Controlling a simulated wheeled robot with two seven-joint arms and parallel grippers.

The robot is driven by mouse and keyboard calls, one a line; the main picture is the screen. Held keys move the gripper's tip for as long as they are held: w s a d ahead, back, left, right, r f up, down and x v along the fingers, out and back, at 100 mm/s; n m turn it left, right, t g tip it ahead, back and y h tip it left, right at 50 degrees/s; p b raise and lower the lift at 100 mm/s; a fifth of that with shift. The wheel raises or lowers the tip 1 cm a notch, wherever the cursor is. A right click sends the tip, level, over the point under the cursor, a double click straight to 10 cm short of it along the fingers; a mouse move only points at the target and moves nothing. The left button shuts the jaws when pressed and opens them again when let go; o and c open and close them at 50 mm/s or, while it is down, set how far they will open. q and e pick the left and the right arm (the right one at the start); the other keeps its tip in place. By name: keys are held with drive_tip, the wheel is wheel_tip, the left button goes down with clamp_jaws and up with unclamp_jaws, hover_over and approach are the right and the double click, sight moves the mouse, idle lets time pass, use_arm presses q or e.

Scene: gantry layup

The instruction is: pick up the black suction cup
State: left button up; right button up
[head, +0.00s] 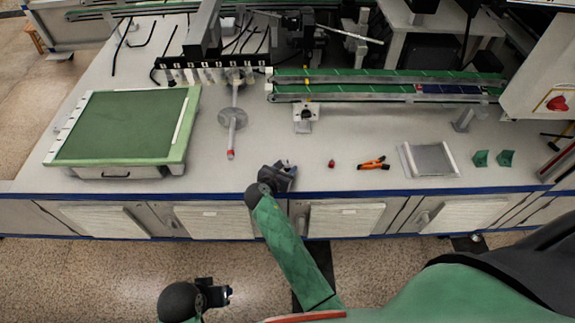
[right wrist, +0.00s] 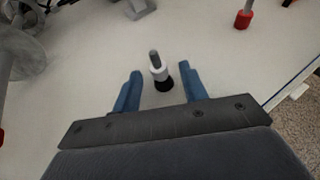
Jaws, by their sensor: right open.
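The black suction cup (right wrist: 162,84) stands on the light table in the right wrist view, with a white collar and a grey stem above its black base. It sits between the two blue fingers of my right gripper (right wrist: 160,92), slightly ahead of the palm. The fingers are apart, with a gap on each side of the cup. In the head view, my right gripper (head: 288,167) is low over the table's front edge and mostly hides the cup. My left gripper (head: 222,295) hangs over the floor at the lower left, away from the table; its jaws are too small to read.
A small red cup (head: 331,163) and an orange-handled tool (head: 373,163) lie to the right. A grey tray (head: 430,160) is farther right. A grey stand with a red tip (head: 231,135) is at left, near a green board (head: 125,125). A conveyor (head: 370,87) runs behind.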

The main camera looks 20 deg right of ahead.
drive_tip(key=shift+x, duration=1.15)
drive_tip(key=shift+s, duration=0.1)
drive_tip(key=shift+c, duration=0.4)
clamp_jaws()
wheel_tip(320, 180, up, 4)
drive_tip(key=shift+d+r, duration=0.2)
drive_tip(key=shift+r, duration=0.05)
drive_tip(key=d+r, duration=0.6)
drive_tip(key=d, duration=0.5)
drive_tip(key=shift+s+r+b, duration=0.25)
drive_tip(key=shift+s+b, duration=0.05)
drive_tip(key=shift+b, duration=0.05)
drive_tip(key=shift+d, duration=0.15)
